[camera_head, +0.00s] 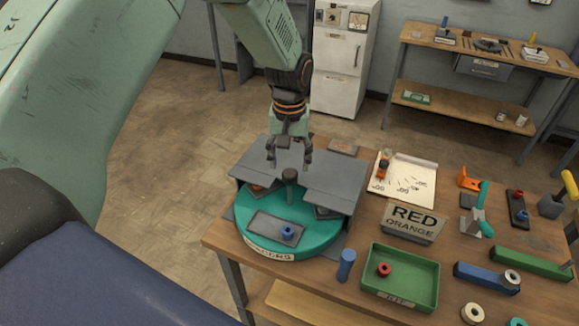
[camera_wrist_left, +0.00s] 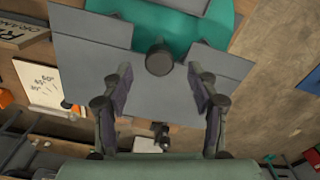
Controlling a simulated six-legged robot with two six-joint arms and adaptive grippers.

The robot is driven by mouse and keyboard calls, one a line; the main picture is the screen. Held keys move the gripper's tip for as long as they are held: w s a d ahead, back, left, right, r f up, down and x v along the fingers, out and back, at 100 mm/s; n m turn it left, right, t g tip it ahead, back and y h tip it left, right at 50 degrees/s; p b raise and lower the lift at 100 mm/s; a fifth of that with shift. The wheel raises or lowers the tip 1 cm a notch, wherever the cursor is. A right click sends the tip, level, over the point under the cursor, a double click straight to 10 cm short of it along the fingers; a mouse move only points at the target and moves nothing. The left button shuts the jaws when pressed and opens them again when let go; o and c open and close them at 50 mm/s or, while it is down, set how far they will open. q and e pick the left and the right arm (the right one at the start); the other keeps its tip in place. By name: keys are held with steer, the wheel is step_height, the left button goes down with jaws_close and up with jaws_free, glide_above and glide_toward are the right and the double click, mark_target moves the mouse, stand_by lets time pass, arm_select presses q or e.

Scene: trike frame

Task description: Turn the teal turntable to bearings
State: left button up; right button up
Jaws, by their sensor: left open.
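The teal turntable (camera_head: 262,222) sits at the left end of the wooden table. A label that seems to read "BEARINGS" faces front on its rim. A blue ring part (camera_head: 288,232) lies on a grey plate on its front. Grey cover plates (camera_head: 335,184) hide much of its back, and a dark central post (camera_head: 290,186) stands up among them. My left gripper (camera_head: 289,164) is open and empty above the back cover plate, behind the post. In the left wrist view, my open fingers (camera_wrist_left: 161,90) point toward the post (camera_wrist_left: 159,58), which stands beyond them. My right gripper is not in view.
A green tray (camera_head: 421,257) with a red ring part (camera_head: 383,268) stands right of the turntable. A sign reading "RED ORANGE" (camera_head: 412,219) and a paper sheet (camera_head: 408,170) are behind. Several tools and parts crowd the right side.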

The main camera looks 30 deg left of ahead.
mark_target(291, 171)
arm_select(q)
steer(key=f, duration=0.1)
steer(key=w+f, duration=0.1)
steer(key=f, duration=0.1)
steer(key=shift+f, duration=0.35)
steer(key=shift+s+r, duration=0.2)
steer(key=shift+s, duration=0.4)
steer(key=shift+w+f, duration=0.35)
steer(key=shift+w, duration=0.25)
steer(key=c, duration=0.4)
steer(key=shift+s+a+r, duration=0.1)
steer(key=shift+s+r, duration=0.05)
steer(key=shift+s, duration=0.15)
steer(key=c, duration=0.5)
jaws_close()
